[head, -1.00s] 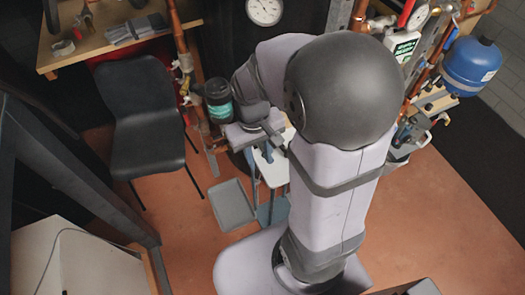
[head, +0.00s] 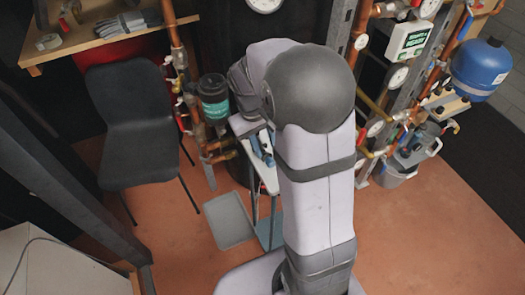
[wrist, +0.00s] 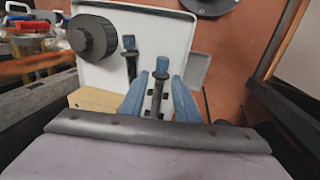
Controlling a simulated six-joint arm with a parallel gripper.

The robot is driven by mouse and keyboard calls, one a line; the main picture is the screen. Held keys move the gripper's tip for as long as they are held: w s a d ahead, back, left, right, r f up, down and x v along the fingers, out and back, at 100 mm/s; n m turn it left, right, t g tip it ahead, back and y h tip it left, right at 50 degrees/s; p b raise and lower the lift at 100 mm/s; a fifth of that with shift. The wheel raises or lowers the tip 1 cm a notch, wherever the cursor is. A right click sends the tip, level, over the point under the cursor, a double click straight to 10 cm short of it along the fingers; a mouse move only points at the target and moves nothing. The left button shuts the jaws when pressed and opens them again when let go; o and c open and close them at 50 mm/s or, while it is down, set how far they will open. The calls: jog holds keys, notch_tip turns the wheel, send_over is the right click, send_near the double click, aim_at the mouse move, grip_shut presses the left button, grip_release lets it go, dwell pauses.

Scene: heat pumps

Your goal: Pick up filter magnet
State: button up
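A black rod-like piece with a blue end (wrist: 162,67) is on the white work surface (wrist: 171,32) in the wrist view. It looks like the filter magnet, but I cannot be sure. My gripper (wrist: 159,92) has its two blue fingers apart, one on each side of this piece. I cannot tell whether they touch it. A similar blue-ended black piece (wrist: 130,60) lies to its left, outside the fingers. A large black round cap (wrist: 94,36) is further left. In the head view my arm hides much of the work surface (head: 268,178).
A black filter canister with a teal label (head: 213,100) is on the copper pipes, left of my wrist. A grey tray (head: 232,222) is below the work surface. A black chair (head: 142,130) is at left and a blue vessel (head: 481,68) at right.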

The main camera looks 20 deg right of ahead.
aim_at(269, 160)
jog(key=shift+s+d+f, duration=0.1)
jog(key=shift+s+f, duration=0.05)
jog(key=shift+f, duration=0.6)
jog(key=shift+s+d+f, duration=0.1)
jog(key=shift+s+f, duration=0.05)
jog(key=shift+f, duration=0.65)
jog(key=shift+s+d+f, duration=0.1)
jog(key=shift+s+f, duration=0.05)
jog(key=shift+f, duration=0.6)
jog(key=shift+d+f, duration=0.15)
jog(key=shift+f, duration=0.55)
jog(key=shift+w, duration=0.1)
grip_shut()
